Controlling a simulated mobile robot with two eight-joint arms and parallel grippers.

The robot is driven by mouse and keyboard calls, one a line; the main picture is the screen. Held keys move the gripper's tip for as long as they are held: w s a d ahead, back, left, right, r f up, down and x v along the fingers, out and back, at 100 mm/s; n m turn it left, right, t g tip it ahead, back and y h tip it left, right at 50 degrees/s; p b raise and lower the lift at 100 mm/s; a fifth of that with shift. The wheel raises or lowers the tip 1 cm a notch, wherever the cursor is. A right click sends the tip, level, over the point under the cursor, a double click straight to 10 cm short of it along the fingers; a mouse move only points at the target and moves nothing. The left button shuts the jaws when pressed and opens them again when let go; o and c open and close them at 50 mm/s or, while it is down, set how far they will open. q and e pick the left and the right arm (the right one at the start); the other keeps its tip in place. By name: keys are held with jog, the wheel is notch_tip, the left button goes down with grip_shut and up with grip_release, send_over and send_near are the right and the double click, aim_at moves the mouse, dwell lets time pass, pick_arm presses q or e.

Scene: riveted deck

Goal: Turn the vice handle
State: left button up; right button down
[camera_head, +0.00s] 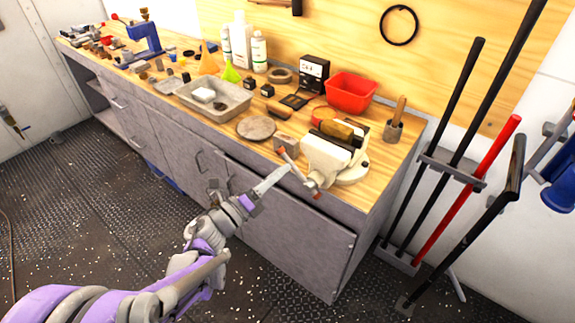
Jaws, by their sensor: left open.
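The cream-white bench vice (326,158) stands at the front right corner of the workbench. Its handle (298,172) is a thin grey bar at the front of the vice, slanting down to the right past the bench edge, with a reddish lower end. My left gripper (278,176) is open and empty, reaching up from the lower left. Its fingertips are just left of the handle in the picture, with a small gap; the depth between them is hard to judge. My right gripper is not in view.
The wooden bench top (225,125) holds a grey tray (232,107), a red bin (351,94), bottles and small tools. A round disc (256,128) and a small block lie left of the vice. A rack of long-handled tools (452,166) stands right. The deck in front is clear.

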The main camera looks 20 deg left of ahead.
pick_arm(q)
jog(key=v, duration=0.6)
jog(key=shift+s, duration=0.25)
jog(key=shift+a, duration=0.1)
jog(key=w+a+r+n+t+y, duration=0.2)
jog(key=a+r+n+y, duration=0.1)
jog(key=n+y, duration=0.5)
jog(key=s+a+f+n+g+y, duration=0.3)
jog(key=s+f+n+g+y, duration=0.15)
jog(key=n, duration=0.95)
jog(key=s+d+f+n+g+h, duration=0.2)
jog(key=s+d+f+n+g, duration=0.35)
jog(key=s, duration=0.35)
jog(key=s+d+f+n+g+h, duration=0.2)
jog(key=s+d+f+n+g, duration=0.25)
jog(key=s+f, duration=0.35)
notch_tip(320, 180, up, 15)
jog(key=w+p, duration=0.2)
jog(key=p, duration=1)
jog(key=shift+w+f+m, duration=0.25)
jog(key=shift+m, duration=0.15)
jog(key=shift+s+d+y, duration=0.1)
jog(key=shift+s+y, duration=0.1)
jog(key=shift+y, duration=0.05)
